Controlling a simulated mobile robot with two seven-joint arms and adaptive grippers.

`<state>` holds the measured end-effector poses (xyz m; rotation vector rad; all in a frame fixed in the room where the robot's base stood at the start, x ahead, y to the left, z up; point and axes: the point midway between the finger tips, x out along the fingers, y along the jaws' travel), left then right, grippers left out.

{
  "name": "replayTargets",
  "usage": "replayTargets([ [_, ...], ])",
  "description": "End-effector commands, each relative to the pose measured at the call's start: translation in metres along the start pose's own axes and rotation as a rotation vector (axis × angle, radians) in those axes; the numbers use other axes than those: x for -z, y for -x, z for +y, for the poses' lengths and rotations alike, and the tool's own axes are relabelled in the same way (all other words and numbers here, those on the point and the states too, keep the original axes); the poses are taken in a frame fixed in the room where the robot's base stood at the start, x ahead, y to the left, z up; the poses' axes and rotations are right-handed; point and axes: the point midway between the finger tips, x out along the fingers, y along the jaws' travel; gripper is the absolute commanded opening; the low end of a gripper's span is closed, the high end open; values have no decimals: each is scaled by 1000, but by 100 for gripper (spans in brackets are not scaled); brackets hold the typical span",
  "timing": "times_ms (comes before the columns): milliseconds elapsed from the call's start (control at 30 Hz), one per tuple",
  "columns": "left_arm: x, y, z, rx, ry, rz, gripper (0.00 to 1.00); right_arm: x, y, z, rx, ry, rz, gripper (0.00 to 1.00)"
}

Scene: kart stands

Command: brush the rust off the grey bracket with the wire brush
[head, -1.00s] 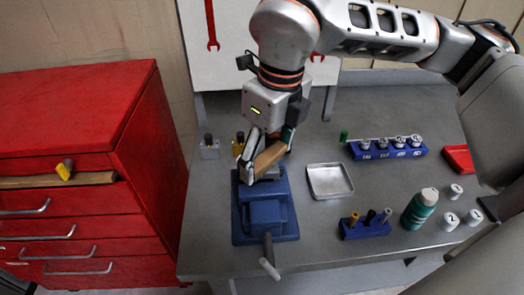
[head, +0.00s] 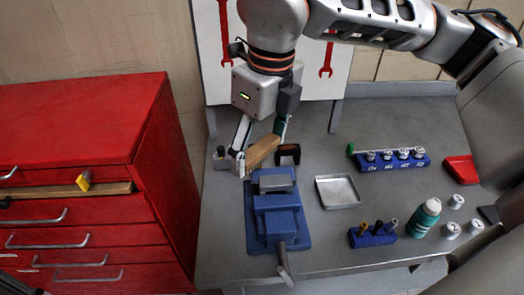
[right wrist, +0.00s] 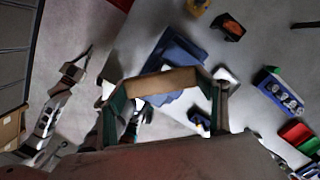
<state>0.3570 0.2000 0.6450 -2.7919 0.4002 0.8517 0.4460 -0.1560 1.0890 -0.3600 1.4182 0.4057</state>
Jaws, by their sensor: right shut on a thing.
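My right gripper (head: 262,150) is shut on the wire brush, whose tan wooden block (head: 264,151) lies between its fingers. The brush block also shows in the right wrist view (right wrist: 160,83); its bristles cannot be made out. The brush is just behind the blue vise (head: 268,233), over the bench. A flat grey piece, seemingly the grey bracket (head: 274,184), sits at the vise's jaws in front of the brush. Whether rust is on it cannot be told. The brush appears apart from it. My left gripper is not in view in the head view.
A dark block with a brown face (head: 288,154) stands right of the brush. A metal tray (head: 337,191), blue racks (head: 372,238), a green bottle (head: 423,218) and a red bin (head: 461,169) are rightward. A red cabinet (head: 150,140) borders the bench.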

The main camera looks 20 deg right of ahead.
Motion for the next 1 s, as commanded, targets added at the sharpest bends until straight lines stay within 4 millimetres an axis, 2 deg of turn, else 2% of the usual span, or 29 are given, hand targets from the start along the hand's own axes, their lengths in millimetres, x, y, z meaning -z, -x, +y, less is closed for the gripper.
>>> replayTargets([
  [100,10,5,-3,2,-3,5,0,-2,14,2,1,3,-2,45],
  [233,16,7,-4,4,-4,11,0,-3,20,4,0,4,0,45],
  [1000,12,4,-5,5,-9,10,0,-8,19,2,-5,41,-1,45],
])
